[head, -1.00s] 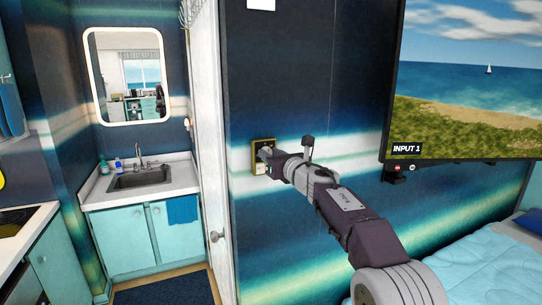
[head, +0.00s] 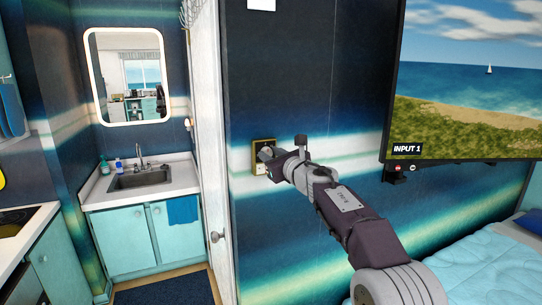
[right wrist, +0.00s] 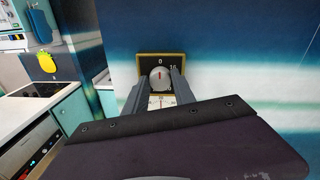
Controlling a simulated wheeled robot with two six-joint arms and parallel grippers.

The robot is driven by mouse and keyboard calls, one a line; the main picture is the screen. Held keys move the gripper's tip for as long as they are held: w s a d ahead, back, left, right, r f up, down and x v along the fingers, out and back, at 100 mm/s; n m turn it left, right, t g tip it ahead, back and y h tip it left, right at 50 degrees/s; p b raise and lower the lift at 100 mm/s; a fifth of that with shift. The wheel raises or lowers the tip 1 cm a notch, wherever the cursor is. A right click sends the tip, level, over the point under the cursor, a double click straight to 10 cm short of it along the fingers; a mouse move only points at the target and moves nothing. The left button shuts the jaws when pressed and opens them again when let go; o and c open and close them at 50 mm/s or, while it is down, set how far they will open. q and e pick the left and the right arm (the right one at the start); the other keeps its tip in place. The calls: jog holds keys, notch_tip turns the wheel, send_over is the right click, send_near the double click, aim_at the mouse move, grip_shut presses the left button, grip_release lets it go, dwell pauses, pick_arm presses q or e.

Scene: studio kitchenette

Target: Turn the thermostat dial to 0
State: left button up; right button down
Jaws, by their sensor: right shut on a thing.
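The thermostat (head: 257,142) is a small gold-framed plate on the dark blue striped wall, partly hidden by my right gripper in the head view. In the right wrist view, its round grey dial (right wrist: 160,78) sits between the two fingers of my right gripper (right wrist: 161,81), which is shut on it. A red mark on the dial stands near upright, below a printed 0; a 16 is printed to the right. A second, pale scale with a red needle (right wrist: 161,101) shows lower on the thermostat. My left gripper is not in view.
A white door (head: 205,150) stands left of the thermostat wall. A television (head: 465,80) hangs to the right, with a blue bed (head: 490,265) below. A sink counter (head: 140,183) is farther back on the left.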

jog(key=c, duration=1.3)
grip_release()
jog(key=shift+a+f, duration=0.1)
jog(key=shift+f, duration=0.15)
jog(key=shift+o, duration=1.3)
jog(key=shift+r, duration=0.15)
jog(key=shift+s+d, duration=0.2)
jog(key=b+v, duration=0.4)
jog(key=v, duration=0.4)
jog(key=shift+s+b, duration=0.3)
jog(key=shift+b, duration=0.05)
jog(key=shift+d+r, duration=0.1)
jog(key=shift+d, duration=0.1)
